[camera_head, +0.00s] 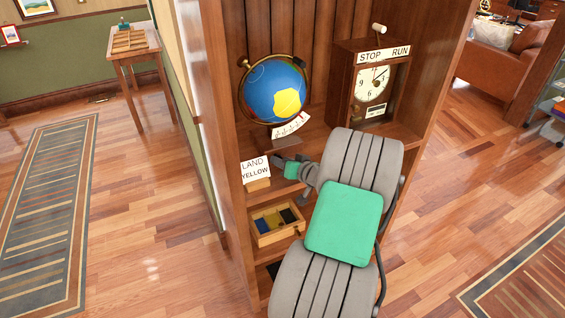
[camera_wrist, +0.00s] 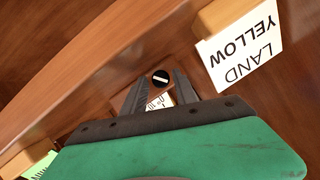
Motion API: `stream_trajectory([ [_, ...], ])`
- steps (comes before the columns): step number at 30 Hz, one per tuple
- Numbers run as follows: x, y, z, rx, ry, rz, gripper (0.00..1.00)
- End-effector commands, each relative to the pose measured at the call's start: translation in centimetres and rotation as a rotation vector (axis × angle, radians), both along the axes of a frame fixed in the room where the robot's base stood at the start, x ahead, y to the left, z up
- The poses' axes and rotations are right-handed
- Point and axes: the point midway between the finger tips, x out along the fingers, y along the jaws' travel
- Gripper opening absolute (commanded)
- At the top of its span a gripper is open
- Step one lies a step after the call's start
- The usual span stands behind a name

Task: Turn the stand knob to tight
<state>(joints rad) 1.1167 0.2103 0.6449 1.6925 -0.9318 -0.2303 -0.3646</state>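The stand knob (camera_wrist: 160,77) is a small round black knob with a white line across it, on a wooden block (camera_wrist: 147,70) in the wrist view. The line lies nearly level in that picture, its right end slightly higher. A white label (camera_wrist: 160,101) with black marks sits just below the knob, partly hidden by my gripper. My gripper (camera_wrist: 157,80) is open, its two dark fingertips on either side of the knob with gaps visible; I cannot tell whether they reach its depth. In the head view my gripper (camera_head: 277,161) is below the globe (camera_head: 275,90), and the knob is hidden.
A LAND YELLOW card (camera_head: 255,170) stands left of my gripper. A curved scale card (camera_head: 290,125) is under the globe. A STOP/RUN clock box (camera_head: 345,85) stands right. Below is a small tray (camera_head: 264,236) with coloured pieces. The bookcase side (camera_head: 207,100) bounds the left.

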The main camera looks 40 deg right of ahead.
Motion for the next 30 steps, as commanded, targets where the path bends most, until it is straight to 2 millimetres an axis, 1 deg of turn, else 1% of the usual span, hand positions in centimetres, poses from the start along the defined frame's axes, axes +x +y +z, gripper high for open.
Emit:
stream_trajectory([
  [1,0.0,0.0,0.0,0.000,0.000,0.000,0.40],
  [3,0.0,0.0,0.0,-0.001,0.000,0.000,0.46],
  [11,-0.1,0.0,0.1,-0.001,-0.001,0.000,0.46],
  [14,-1.1,0.0,0.4,-0.001,-0.001,-0.002,0.46],
  [18,-3.8,0.3,1.3,-0.002,0.000,-0.005,0.46],
  [22,-6.1,0.5,2.2,-0.002,0.000,-0.005,0.46],
  [25,-7.0,0.8,2.6,0.000,-0.001,-0.003,0.46],
  [30,-7.3,0.9,2.8,-0.001,0.000,0.000,0.46],
])
